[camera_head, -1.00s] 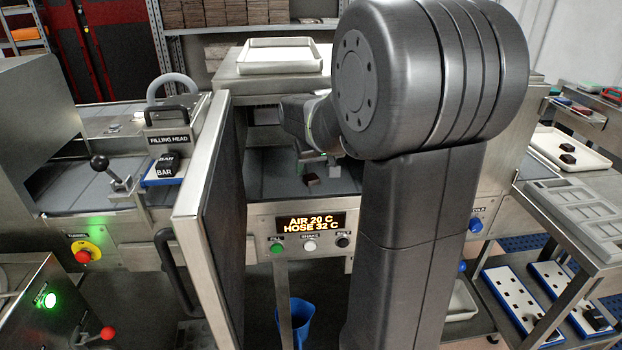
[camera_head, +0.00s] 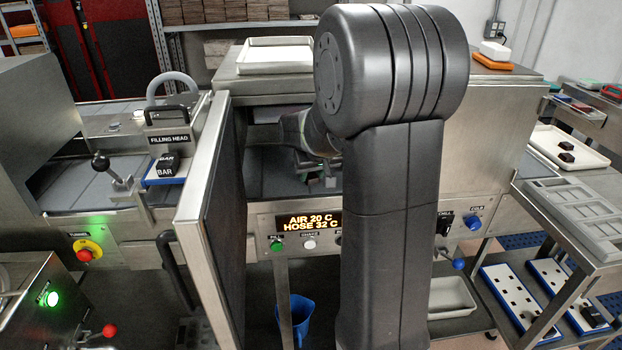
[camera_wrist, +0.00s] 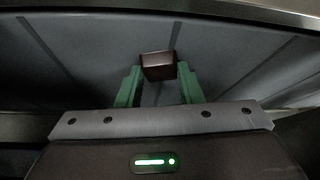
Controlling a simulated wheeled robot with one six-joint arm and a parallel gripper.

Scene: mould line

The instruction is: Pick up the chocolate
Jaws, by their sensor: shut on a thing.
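The chocolate (camera_wrist: 158,67) is a small dark brown block in the wrist view, over the grey ribbed belt (camera_wrist: 230,62). My gripper (camera_wrist: 159,74) has its two green fingers on either side of it and is shut on it. I cannot tell whether the block rests on the belt or is just clear of it. In the head view my gripper (camera_head: 308,163) is small and low inside the machine opening behind my arm. The chocolate is hard to make out there.
An open steel door (camera_head: 212,215) stands left of the opening. A control panel (camera_head: 312,222) runs below it. A white tray (camera_head: 275,67) sits on top of the machine. At right, another tray (camera_head: 540,143) holds dark pieces beside a grey mould (camera_head: 590,215).

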